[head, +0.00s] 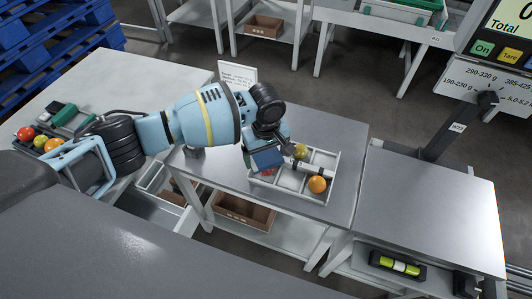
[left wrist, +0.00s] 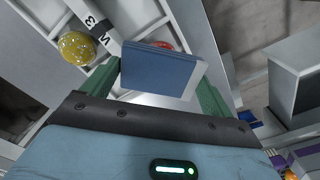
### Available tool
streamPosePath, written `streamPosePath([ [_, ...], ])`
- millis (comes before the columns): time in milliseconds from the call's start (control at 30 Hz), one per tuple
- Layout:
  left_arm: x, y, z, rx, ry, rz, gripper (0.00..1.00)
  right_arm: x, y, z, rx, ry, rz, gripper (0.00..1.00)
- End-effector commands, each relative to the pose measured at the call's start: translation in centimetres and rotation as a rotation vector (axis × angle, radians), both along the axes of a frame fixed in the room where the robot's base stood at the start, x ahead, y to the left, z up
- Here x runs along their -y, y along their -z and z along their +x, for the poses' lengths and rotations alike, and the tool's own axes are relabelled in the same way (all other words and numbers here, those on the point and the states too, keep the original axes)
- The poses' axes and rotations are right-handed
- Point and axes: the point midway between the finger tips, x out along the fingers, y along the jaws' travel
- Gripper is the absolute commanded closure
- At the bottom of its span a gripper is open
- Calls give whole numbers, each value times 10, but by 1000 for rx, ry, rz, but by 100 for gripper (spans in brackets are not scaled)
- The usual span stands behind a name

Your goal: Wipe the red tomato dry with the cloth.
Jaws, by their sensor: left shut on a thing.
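My left gripper (head: 268,150) is over the white divided tray (head: 330,164) on the grey table. It is shut on a folded blue cloth (head: 267,159), which also shows between its green fingers in the left wrist view (left wrist: 158,70). The red tomato (head: 266,173) lies in the tray just under the cloth, mostly hidden by it. Its red edge shows behind the cloth in the left wrist view (left wrist: 163,46). I cannot tell whether cloth and tomato touch. My right gripper is not in view.
A yellow-green tomato (head: 300,151) and an orange tomato (head: 317,184) sit in other compartments of the tray. A white labelled strip (left wrist: 94,24) lies along the tray. More tomatoes (head: 25,133) are at the far left. The table to the right (head: 430,200) is clear.

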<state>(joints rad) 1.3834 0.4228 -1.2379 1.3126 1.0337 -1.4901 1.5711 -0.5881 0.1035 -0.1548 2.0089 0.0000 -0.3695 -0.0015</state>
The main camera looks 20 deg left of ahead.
Motion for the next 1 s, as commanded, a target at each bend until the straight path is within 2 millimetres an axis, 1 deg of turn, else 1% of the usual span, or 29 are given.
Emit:
streamPosePath([
  [400,9,0,8,-1,-1,1,32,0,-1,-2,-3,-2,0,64],
  [1000,9,0,8,-1,0,1,32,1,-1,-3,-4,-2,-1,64],
])
